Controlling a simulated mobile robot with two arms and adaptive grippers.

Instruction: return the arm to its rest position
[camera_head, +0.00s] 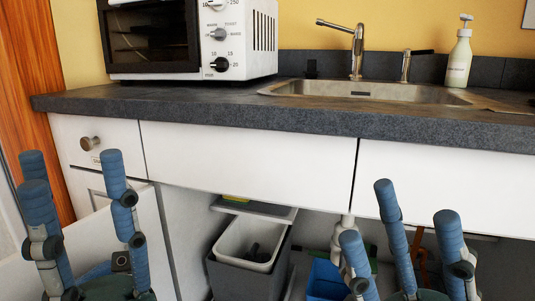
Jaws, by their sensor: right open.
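My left gripper (73,172) is at the lower left, in front of the white cabinet (230,155). Its blue-padded fingers point up and stand apart, with nothing between them. My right gripper (400,215) is at the lower right, in front of the open space under the sink. Its blue fingers also point up, spread apart and empty. Most of both arms is below the picture's edge, so their full pose is hidden.
A dark grey countertop (200,103) runs across the view, holding a white toaster oven (237,38), a sink (350,90) with a tap (356,50), and a soap dispenser (459,60). Below are a grey bin (240,279) and a blue container (325,280).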

